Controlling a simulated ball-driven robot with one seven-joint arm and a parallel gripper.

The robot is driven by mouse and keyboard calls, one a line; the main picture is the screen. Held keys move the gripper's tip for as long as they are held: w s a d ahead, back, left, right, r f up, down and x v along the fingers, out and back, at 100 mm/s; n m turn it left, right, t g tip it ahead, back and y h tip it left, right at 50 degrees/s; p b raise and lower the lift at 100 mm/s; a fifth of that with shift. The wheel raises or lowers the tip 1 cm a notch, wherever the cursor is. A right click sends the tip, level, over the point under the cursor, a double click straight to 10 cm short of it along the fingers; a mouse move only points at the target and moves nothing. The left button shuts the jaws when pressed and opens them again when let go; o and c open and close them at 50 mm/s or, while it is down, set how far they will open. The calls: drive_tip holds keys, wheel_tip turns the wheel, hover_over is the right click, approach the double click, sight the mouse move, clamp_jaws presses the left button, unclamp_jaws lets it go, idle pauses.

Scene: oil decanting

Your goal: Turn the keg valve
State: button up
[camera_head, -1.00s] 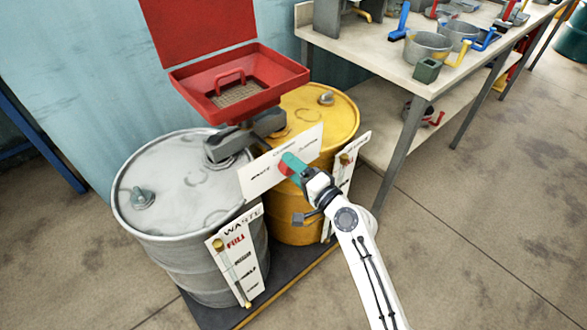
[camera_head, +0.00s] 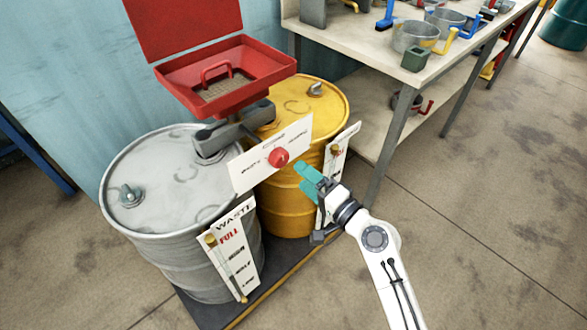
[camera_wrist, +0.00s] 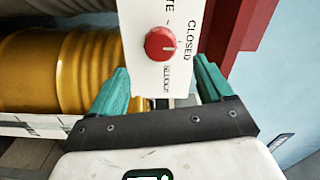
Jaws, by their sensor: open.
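The keg valve is a round red knob (camera_head: 278,157) on a white label plate (camera_head: 250,172) in front of the two drums. In the wrist view the knob (camera_wrist: 160,43) shows a pale mark on its face, and "CLOSED" is printed beside it on the plate. My gripper (camera_head: 308,178) has teal fingers and is just right of and below the knob in the head view, apart from it. In the wrist view my gripper (camera_wrist: 160,82) is open and empty, with the knob beyond the gap between the fingertips. Nothing covers the knob.
A grey drum (camera_head: 165,190) and a yellow drum (camera_head: 290,205) stand on a dark platform (camera_head: 270,285), each with a white gauge board. A red open funnel box (camera_head: 175,88) sits above them. A workbench (camera_head: 375,45) with buckets is at right. The floor at right is clear.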

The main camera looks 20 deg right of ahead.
drive_tip(key=shift+v, duration=1.35)
